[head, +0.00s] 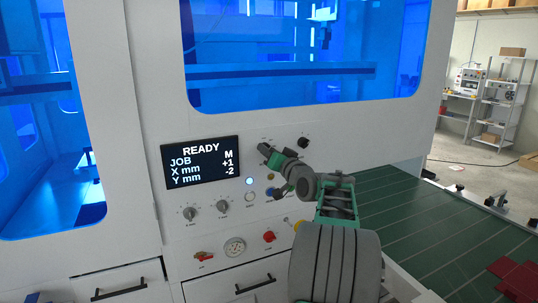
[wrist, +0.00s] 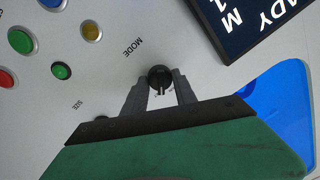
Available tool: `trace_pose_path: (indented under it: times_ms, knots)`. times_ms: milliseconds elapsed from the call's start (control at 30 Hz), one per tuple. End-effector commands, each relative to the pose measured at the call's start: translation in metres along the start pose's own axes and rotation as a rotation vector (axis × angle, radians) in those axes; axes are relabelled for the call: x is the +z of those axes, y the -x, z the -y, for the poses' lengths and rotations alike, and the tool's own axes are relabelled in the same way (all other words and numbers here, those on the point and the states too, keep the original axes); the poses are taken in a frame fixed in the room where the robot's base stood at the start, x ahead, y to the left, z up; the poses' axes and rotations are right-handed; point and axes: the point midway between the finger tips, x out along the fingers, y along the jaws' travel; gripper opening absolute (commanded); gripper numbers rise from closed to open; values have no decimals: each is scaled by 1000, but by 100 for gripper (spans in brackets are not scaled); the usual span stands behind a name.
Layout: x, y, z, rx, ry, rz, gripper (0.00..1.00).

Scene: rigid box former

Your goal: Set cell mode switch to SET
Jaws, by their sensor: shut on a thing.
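The cell mode switch is a small black knob (wrist: 159,76) under the word MODE on the pale panel in the wrist view. A light pointer mark on it points down in that picture, toward my gripper's palm. The small position marks beside it are too small to read. My gripper (wrist: 160,88) is shut on the knob, with one grey finger on each side. In the head view my gripper (head: 265,150) reaches the panel right of the display, and hides the knob. The display (head: 201,162) reads READY, JOB M, X mm +1, Y mm -2.
Another black knob (head: 303,143) sits just right of my gripper. Two grey dials (head: 222,206), a lit button (head: 249,181) and a red knob (head: 269,236) are lower on the panel. Blue windows are above; a green table (head: 430,215) extends right.

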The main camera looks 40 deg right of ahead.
Motion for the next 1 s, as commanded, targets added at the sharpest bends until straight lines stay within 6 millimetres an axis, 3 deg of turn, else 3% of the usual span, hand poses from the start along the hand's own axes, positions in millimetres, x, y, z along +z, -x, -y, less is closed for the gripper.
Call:
trace_pose_path:
  times_ms: [733,767,1000]
  knots:
    - [-1,0,0,1,-101,-8,0]
    - [-1,0,0,1,-100,-8,36]
    - [0,0,0,1,-100,-8,55]
